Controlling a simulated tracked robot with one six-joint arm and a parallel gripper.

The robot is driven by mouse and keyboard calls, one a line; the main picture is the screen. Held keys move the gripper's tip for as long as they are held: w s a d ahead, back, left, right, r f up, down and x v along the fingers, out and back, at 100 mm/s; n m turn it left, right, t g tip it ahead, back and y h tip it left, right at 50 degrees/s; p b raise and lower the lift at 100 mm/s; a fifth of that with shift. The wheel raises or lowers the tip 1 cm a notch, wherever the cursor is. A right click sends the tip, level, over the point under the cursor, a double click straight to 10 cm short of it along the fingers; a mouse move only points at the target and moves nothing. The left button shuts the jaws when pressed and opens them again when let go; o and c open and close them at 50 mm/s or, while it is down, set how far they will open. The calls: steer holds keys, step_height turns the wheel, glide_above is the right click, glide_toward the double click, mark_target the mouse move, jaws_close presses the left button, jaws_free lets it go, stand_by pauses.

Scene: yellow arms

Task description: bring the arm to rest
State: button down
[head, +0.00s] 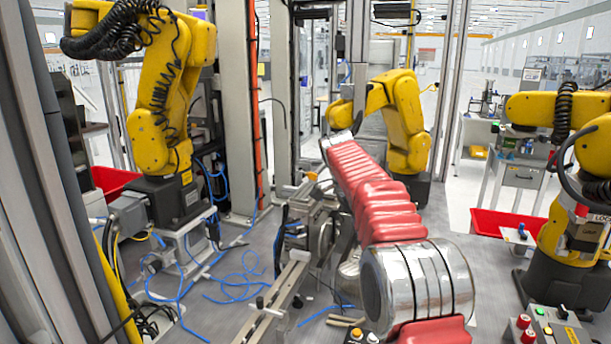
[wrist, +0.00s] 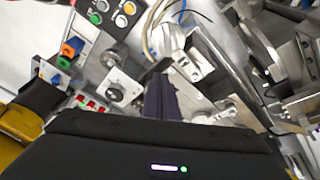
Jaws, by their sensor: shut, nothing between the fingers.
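My arm, in a red ribbed cover (head: 375,205) with a silver joint (head: 418,285), reaches from the bottom of the head view up and away toward the middle. Its far end lies in front of a yellow robot arm (head: 405,120), and my gripper cannot be made out there. In the wrist view my gripper (wrist: 159,82) shows as dark fingers beyond a black body with a small lit strip. The fingers are together and hold nothing. They point toward metal fixtures and a panel with buttons (wrist: 110,15); I cannot tell how far off these are.
Yellow arms stand at left (head: 165,100) and right (head: 570,180). A metal rail (head: 275,300) and fixture (head: 315,225) are left of my arm. Blue cables (head: 240,285) lie on the grey surface. Red bins (head: 505,223) stand at the sides; a button box (head: 550,328) is lower right.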

steer(key=s+f+n, duration=0.2)
steer(key=n, duration=0.1)
steer(key=s+a+f+n+y, duration=0.1)
steer(key=n, duration=0.1)
steer(key=shift+f, duration=0.25)
steer(key=s+n+t+y, duration=0.2)
steer(key=s+n+t, duration=0.3)
steer(key=s, duration=3.1)
steer(key=shift+s+d+r+n+t+y, duration=0.3)
steer(key=shift+d+r+n+t, duration=0.1)
steer(key=shift+n, duration=2.3)
